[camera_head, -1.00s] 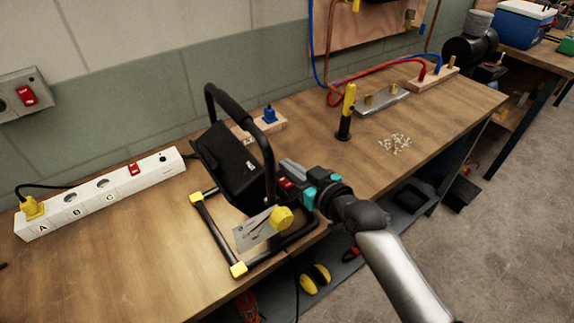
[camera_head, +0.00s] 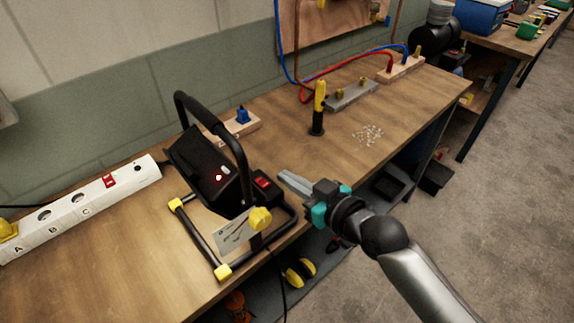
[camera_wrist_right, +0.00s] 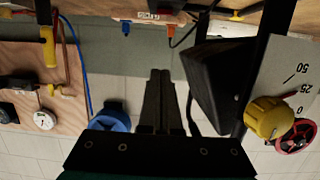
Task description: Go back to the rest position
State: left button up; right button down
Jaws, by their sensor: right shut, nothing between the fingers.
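My right gripper (camera_head: 284,178) is shut and empty, just right of the black framed device (camera_head: 238,150) on the bench. Its fingers look clear of the device's frame, beside a red rocker switch (camera_head: 262,183). In the right wrist view the two fingers (camera_wrist_right: 160,78) lie together with nothing between them. The device's black housing (camera_wrist_right: 215,75) and yellow knob (camera_wrist_right: 268,118) on a plate marked 0, 25, 50 show to their right. A small reddish-white spot (camera_head: 218,177) shows on the device's dark face. My left gripper is not in view.
A white power strip (camera_head: 85,207) lies left of the device. A yellow-handled tool (camera_head: 319,100), small pale parts (camera_head: 368,134) and a grey block (camera_head: 350,95) are further along the bench. Yellow ear defenders (camera_head: 300,271) lie on the lower shelf. Open floor (camera_head: 500,220) is at right.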

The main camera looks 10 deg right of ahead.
jog(key=s+d+f+m+g+h, duration=0.2)
jog(key=s+d+f+g+h, duration=0.15)
jog(key=s, duration=0.45)
jog(key=s+d+f+m+g+h, duration=0.1)
jog(key=s+d+f+g+h, duration=0.2)
jog(key=s, duration=0.4)
jog(key=s+d+f+m+g+h, duration=0.2)
jog(key=s+d+f, duration=0.2)
jog(key=s, duration=0.4)
notch_tip(320, 180, down, 24)
jog(key=s+g, duration=0.2)
jog(key=s+d+f+g+b, duration=0.1)
jog(key=s+d+f, duration=0.1)
jog(key=s+f, duration=1.2)
jog(key=shift+s+d+b, duration=0.4)
jog(key=shift+s, duration=0.35)
